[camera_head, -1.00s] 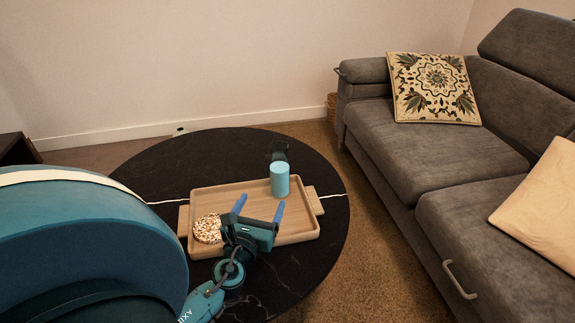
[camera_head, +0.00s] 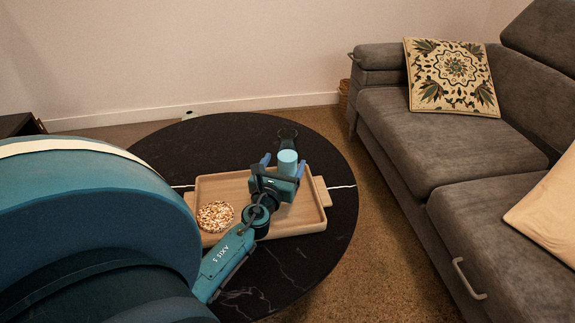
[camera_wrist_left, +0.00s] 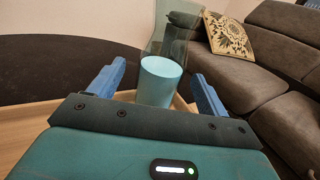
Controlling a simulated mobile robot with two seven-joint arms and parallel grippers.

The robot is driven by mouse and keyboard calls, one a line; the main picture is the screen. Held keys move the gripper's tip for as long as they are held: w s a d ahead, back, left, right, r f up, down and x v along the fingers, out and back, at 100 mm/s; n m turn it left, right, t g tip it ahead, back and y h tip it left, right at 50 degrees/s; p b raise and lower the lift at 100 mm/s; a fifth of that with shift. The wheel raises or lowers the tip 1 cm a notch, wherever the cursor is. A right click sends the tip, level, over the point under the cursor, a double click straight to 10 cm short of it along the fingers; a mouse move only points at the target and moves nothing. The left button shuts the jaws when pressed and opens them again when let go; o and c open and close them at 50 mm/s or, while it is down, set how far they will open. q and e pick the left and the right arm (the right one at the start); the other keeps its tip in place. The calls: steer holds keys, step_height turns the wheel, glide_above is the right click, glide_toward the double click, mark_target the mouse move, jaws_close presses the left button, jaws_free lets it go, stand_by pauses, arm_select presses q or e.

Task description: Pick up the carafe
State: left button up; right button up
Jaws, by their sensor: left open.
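The carafe (camera_head: 287,160) stands upright on the right part of a wooden tray (camera_head: 311,216). It has a light blue lower part, clear walls above and a dark top. In the left wrist view the carafe (camera_wrist_left: 160,82) is centred ahead, between the lines of the two blue fingers. My left gripper (camera_head: 284,166) is open and low over the tray, with a finger to each side of the carafe's lower part. I cannot tell whether the fingers touch it. The gripper body hides part of its base. My right gripper is not in view.
A round food item with a speckled top (camera_head: 215,216) lies at the tray's left. The tray sits on a round black table (camera_head: 215,137), which has bare room behind and in front. A grey sofa (camera_head: 400,125) with cushions stands at the right.

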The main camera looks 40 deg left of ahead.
mark_target(284, 164)
arm_select(q)
steer(key=x, duration=0.3)
steer(key=shift+w, duration=0.35)
steer(key=c, duration=1.4)
